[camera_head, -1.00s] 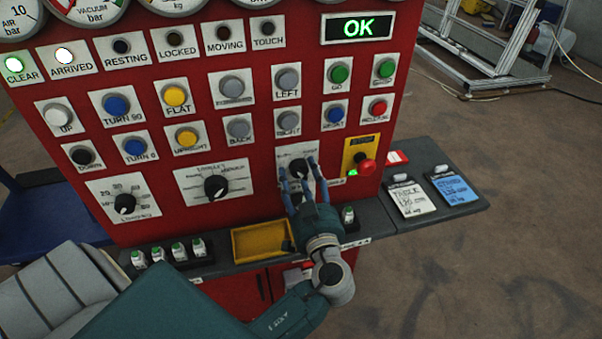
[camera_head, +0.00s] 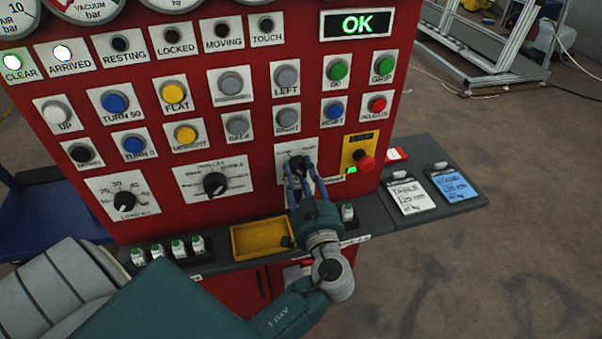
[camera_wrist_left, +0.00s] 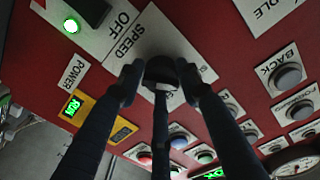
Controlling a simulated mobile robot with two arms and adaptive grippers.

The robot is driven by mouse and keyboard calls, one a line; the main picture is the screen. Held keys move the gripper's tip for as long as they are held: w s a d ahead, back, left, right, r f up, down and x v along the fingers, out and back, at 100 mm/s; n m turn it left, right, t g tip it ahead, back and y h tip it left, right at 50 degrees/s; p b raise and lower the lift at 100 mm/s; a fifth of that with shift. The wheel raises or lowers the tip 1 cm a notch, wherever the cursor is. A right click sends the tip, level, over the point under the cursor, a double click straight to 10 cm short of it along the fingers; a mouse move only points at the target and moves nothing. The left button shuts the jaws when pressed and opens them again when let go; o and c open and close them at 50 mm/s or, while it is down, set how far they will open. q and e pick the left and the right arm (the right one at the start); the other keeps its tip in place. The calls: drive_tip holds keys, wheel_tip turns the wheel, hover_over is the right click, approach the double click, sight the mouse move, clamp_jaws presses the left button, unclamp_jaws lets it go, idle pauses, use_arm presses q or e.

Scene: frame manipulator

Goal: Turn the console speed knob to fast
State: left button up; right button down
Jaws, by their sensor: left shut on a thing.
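The speed knob (camera_head: 297,162) is a dark knob on a white plate low on the right half of the red console. In the left wrist view, the knob (camera_wrist_left: 160,70) sits on a plate (camera_wrist_left: 135,35) lettered "SPEED". My left gripper (camera_head: 299,170) reaches up to it from below. Its fingers are closed in on both sides of the knob and shut on it; the gripper also shows in the left wrist view (camera_wrist_left: 160,80). The fingers cover much of the knob and plate, so I cannot read its setting. My right gripper is not in view.
A ledge below holds a yellow tray (camera_head: 235,240), small bottles (camera_head: 178,250) and two cards (camera_head: 408,196). "OK" is lit on the display (camera_head: 357,25).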

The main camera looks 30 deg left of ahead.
use_arm(q)
drive_tip(key=shift+s+f+m, duration=0.15)
drive_tip(key=shift+f+m, duration=0.15)
drive_tip(key=shift+f, duration=0.05)
drive_tip(key=shift+s+a+r+m+g+p, duration=0.15)
drive_tip(key=shift+m+p, duration=0.8)
drive_tip(key=shift+m, duration=2.15)
drive_tip(key=shift+w+d+f+m+g+p, duration=0.2)
drive_tip(key=shift+m+p, duration=0.75)
drive_tip(key=shift+m, duration=2.15)
drive_tip(key=o, duration=1.1)
drive_tip(key=shift+r, duration=0.2)
drive_tip(key=shift+c, duration=0.2)
drive_tip(key=shift+o, duration=0.3)
drive_tip(key=shift+s+a+r, duration=0.15)
drive_tip(key=shift+s+a, duration=0.05)
drive_tip(key=shift+a, duration=0.05)
